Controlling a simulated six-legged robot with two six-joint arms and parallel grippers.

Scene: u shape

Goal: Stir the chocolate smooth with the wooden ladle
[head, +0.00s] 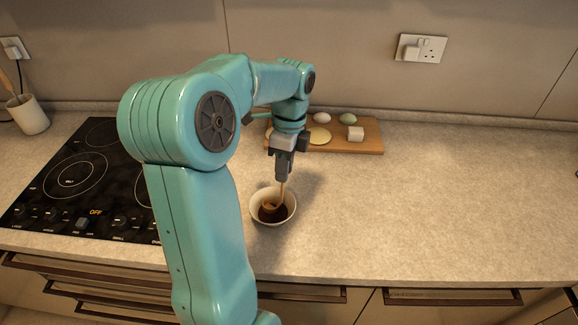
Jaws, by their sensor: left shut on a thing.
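A small white bowl (291,206) stands on the counter and holds dark brown chocolate (274,215). My left gripper (283,179) is above the bowl, pointing down, and is shut on the wooden ladle (282,193). The ladle's handle goes down from the jaws, and its head sits in the bowl, in the chocolate. The upper end of the handle is hidden by the gripper. My right gripper is not in view.
A wooden board (370,139) with several pale items lies behind the bowl. A black hob (60,190) is at the left, with a cream utensil pot (28,115) behind it. The counter (440,200) to the right is clear; its front edge runs below the bowl.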

